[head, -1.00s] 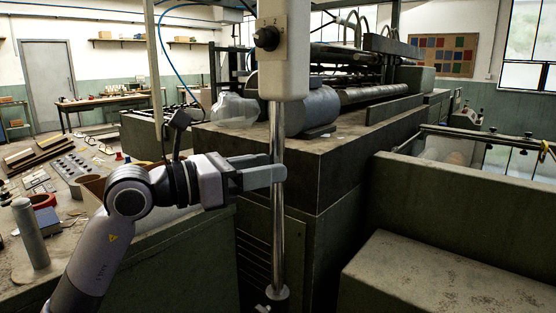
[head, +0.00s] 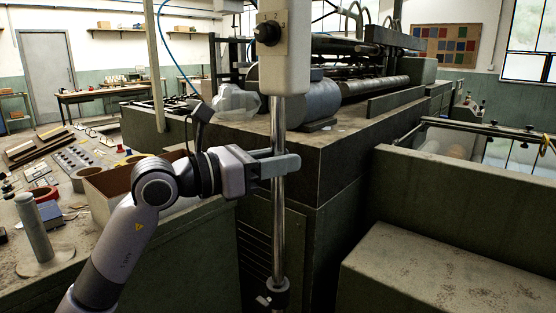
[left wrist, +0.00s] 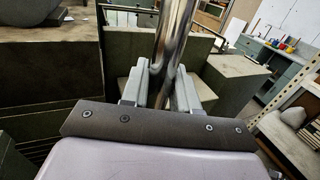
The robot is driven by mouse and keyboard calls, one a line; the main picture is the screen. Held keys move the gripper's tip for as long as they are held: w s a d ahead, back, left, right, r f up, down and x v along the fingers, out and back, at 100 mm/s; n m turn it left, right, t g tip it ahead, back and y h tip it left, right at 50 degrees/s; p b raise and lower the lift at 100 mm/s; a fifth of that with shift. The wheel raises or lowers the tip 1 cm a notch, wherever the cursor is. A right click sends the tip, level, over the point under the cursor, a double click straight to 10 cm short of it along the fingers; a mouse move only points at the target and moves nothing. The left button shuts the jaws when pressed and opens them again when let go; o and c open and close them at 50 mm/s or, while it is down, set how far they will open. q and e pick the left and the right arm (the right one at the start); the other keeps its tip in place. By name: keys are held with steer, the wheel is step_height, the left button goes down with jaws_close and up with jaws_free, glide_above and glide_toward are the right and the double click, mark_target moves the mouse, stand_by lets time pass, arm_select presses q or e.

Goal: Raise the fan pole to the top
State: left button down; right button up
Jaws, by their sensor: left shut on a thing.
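The fan pole (head: 279,222) is a shiny upright metal tube. Its upper end meets a white housing (head: 285,72) with a black knob (head: 268,33); the rest above is cut off by the frame. A dark collar with a small lever (head: 274,294) is around its lower part at the bottom edge. My left gripper (head: 280,166) reaches in from the left and is shut on the pole, below the housing and well above the collar. In the left wrist view the pole (left wrist: 174,38) rises between the two grey fingers (left wrist: 160,88). My right gripper is out of view.
A large dark green machine (head: 340,150) stands close behind the pole. A low green block (head: 440,270) is at the front right. A cluttered bench with a grey cylinder (head: 33,228) and an open brown box (head: 105,190) lies left, near my arm.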

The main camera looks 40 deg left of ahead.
mark_target(276, 96)
arm_select(q)
step_height(276, 96, up, 11)
steer(key=p, duration=0.6)
steer(key=shift+f, duration=0.1)
steer(key=shift+a, duration=0.15)
steer(key=c, duration=1)
jaws_free()
steer(key=shift+o, duration=0.2)
steer(key=shift+f, duration=0.1)
steer(key=shift+s, duration=0.1)
